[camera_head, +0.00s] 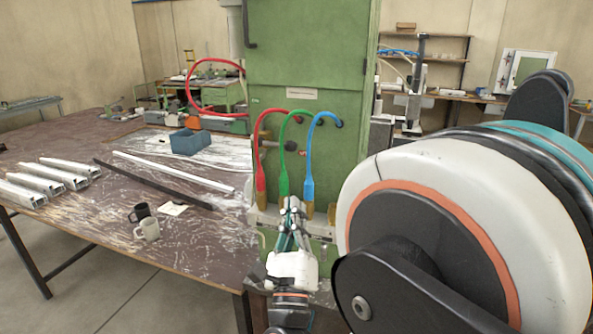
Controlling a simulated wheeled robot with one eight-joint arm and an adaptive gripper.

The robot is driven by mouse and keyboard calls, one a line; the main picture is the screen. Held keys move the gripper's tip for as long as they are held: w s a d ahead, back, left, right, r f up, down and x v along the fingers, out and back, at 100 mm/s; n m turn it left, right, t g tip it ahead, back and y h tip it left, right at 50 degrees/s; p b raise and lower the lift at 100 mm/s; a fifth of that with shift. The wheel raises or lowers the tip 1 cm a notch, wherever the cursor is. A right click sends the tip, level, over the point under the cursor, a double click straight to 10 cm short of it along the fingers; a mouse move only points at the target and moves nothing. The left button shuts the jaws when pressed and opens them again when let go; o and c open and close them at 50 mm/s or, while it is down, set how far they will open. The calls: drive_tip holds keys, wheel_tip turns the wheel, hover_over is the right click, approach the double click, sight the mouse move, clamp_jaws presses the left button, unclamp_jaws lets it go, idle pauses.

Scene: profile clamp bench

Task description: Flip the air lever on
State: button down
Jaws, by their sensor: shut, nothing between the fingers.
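A green machine cabinet (312,65) stands at the centre, with a red hose (260,175), a green hose (283,180) and a blue hose (309,175) curving down its front. My gripper (291,203) is in front of the cabinet's lower ledge, at the foot of the green hose, pointing away from the camera. Its fingers look shut with nothing between them. Whether it touches the hose or a fitting I cannot tell. I cannot make out the air lever for certain; my gripper and arm hide part of the ledge.
My own arm blocks the right side. Floor shows at lower left.

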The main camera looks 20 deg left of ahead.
sight(275, 144)
drive_tip(key=shift+w, duration=0.1)
drive_tip(key=b+x, duration=0.1)
drive_tip(key=x, duration=0.9)
drive_tip(key=shift+d+r, duration=0.1)
drive_tip(key=shift+r, duration=0.1)
drive_tip(key=shift+d+r+n+y+p, duration=0.15)
drive_tip(key=shift+r+n+y+p, duration=0.2)
drive_tip(key=shift+n, duration=0.25)
